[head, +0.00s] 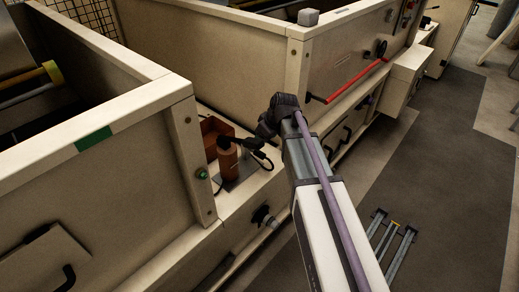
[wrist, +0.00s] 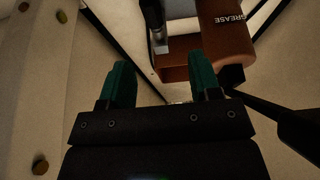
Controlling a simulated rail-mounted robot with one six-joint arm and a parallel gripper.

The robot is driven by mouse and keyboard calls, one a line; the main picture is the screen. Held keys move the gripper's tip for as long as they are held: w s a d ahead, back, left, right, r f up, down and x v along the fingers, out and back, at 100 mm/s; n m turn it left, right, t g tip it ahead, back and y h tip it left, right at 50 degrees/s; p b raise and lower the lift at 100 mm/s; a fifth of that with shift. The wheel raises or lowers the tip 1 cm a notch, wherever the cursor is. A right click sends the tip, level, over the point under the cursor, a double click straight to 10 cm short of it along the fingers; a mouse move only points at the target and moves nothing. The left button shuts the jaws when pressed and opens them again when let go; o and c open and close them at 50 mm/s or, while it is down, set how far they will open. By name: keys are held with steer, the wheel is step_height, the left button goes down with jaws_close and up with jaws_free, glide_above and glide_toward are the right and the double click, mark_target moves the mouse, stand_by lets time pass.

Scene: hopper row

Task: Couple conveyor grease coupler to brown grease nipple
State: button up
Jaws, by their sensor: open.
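My gripper (wrist: 162,78) is open in the wrist view, its two teal fingers apart with nothing between them. In the head view its dark wrist hangs over the ledge between two hoppers, and the fingertips are hard to make out. A brown cylinder (head: 228,160) stands upright on the ledge; in the wrist view, the brown body marked GREASE (wrist: 225,35) is just beyond the fingers. Beside it is a black part with a silver end (wrist: 158,38), possibly the coupler, apart from my fingers. I cannot pick out a brown grease nipple with certainty.
A green fitting (head: 202,174) sits on the near hopper's post. The hopper walls (head: 150,94) rise close by. A red bar (head: 357,81) runs along the far hopper.

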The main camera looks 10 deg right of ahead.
steer(key=b+x, duration=0.6)
steer(key=x, duration=0.1)
steer(key=d+b+x, duration=0.1)
steer(key=b+x, duration=0.3)
steer(key=shift+w+f, duration=0.1)
steer(key=shift+w, duration=0.05)
jaws_close()
stand_by(0.4)
